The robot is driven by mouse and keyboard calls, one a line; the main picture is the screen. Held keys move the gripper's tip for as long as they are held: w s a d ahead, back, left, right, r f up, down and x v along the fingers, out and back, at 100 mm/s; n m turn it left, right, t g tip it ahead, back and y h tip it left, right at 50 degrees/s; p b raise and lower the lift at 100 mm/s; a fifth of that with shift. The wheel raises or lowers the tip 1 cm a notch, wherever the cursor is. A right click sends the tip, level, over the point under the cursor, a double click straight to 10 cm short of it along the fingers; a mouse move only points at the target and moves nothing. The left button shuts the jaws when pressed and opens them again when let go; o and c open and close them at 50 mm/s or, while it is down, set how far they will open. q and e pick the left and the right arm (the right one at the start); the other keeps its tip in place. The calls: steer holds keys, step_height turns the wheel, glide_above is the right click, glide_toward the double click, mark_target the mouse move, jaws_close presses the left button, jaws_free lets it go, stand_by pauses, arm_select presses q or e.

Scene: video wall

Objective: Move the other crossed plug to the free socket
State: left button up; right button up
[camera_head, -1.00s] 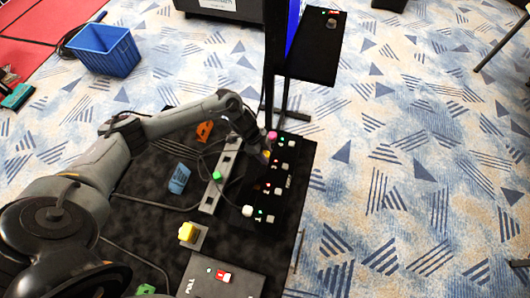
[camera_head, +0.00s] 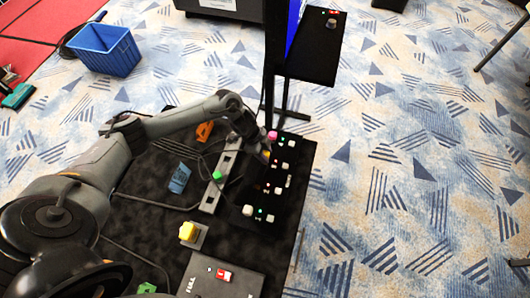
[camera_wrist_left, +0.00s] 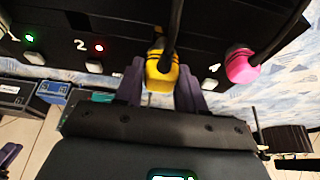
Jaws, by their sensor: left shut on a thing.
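My left gripper (camera_wrist_left: 161,85) is shut on a yellow plug (camera_wrist_left: 162,72), its dark cable running upward in the wrist view. A thin metal pin shows just below the plug; I cannot tell whether the plug is seated in the panel. In the head view the left gripper (camera_head: 264,153) is over the black socket panel (camera_head: 300,165), close to a pink plug (camera_head: 272,136). The pink plug also shows right of the gripper in the wrist view (camera_wrist_left: 241,65). A white plug (camera_head: 248,210) is at the panel's near end. My right gripper is not in view.
A grey strip (camera_head: 209,199) with a green plug (camera_head: 217,175) lies left of the panel. A yellow knob (camera_head: 187,231), blue block (camera_head: 179,178) and orange piece (camera_head: 205,131) lie nearby. A dark stand post (camera_head: 268,60) rises behind.

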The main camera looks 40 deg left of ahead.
arm_select(q)
steer(key=shift+p, duration=0.3)
stand_by(0.4)
steer(key=shift+f+b, duration=0.5)
steer(key=shift+f, duration=0.4)
stand_by(0.4)
steer(key=shift+f, duration=0.5)
steer(key=o, duration=1.7)
step_height(320, 180, up, 4)
steer(key=p, duration=0.3)
steer(key=shift+f, duration=0.2)
steer(key=shift+r+p, duration=1.7)
steer(key=shift+p, duration=0.2)
steer(key=shift+d, duration=0.1)
